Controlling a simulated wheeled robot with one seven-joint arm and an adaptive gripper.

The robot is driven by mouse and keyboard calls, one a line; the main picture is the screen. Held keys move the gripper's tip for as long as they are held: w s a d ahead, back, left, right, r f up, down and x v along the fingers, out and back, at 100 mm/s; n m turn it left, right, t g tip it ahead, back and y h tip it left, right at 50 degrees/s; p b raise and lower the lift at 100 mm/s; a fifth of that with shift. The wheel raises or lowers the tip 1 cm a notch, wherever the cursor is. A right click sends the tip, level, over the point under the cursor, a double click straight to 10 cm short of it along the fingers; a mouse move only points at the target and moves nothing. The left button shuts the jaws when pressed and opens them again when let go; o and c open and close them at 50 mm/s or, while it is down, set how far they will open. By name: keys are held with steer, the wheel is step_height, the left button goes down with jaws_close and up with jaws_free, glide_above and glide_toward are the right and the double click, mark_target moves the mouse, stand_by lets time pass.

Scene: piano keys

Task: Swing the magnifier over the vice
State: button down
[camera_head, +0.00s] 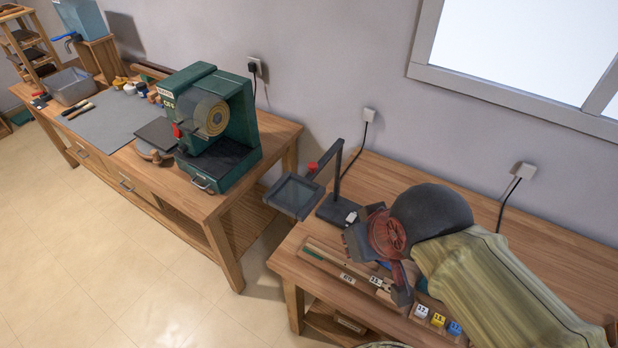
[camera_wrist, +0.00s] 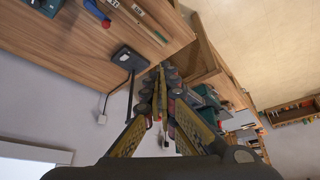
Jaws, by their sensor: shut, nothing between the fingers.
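The magnifier, a dark square frame (camera_head: 293,196), hangs at the left edge of the near bench in the head view. Its swing arm has a red knob (camera_head: 312,167) and joins an upright post on a dark base (camera_head: 336,209). The base (camera_wrist: 128,58) and post also show in the wrist view. My gripper (camera_wrist: 161,76) is shut and empty. In the head view, it is right of the magnifier stand, over the bench, with its fingertips not clear. I cannot make out the vice for certain; a teal block (camera_wrist: 43,6) at the wrist view's top edge is cut off.
Small numbered blocks (camera_head: 438,320) and a long wooden strip (camera_head: 335,262) lie along the near bench's front. A green machine (camera_head: 218,128) stands on the other bench (camera_head: 222,210), across a gap. Wall cords hang behind. The near bench's back is largely clear.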

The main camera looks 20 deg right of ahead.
steer(key=c, duration=2.5)
jaws_free()
steer(key=shift+c, duration=0.2)
steer(key=shift+o, duration=1.3)
steer(key=shift+r+p, duration=0.75)
steer(key=shift+p, duration=0.35)
steer(key=shift+o, duration=0.6)
steer(key=shift+w+r+g+p, duration=0.15)
steer(key=shift+g+p, duration=0.25)
steer(key=shift+p, duration=0.5)
steer(key=o, duration=0.4)
steer(key=w+g+p, duration=0.1)
steer(key=p, duration=0.2)
steer(key=w+r+g+p, duration=0.1)
steer(key=w+p, duration=0.1)
steer(key=p, duration=0.1)
steer(key=shift+w+d+r, duration=0.1)
steer(key=shift+d+r, duration=0.1)
steer(key=shift+c, duration=0.2)
steer(key=shift+o, duration=0.9)
steer(key=w+g+p, duration=0.1)
steer(key=w+p, duration=0.5)
steer(key=shift+d, duration=0.25)
steer(key=t+p, duration=0.3)
steer(key=p, duration=0.1)
glide_toward(313, 165)
steer(key=shift+m, duration=0.5)
steer(key=x, duration=0.8)
steer(key=shift+w, duration=0.15)
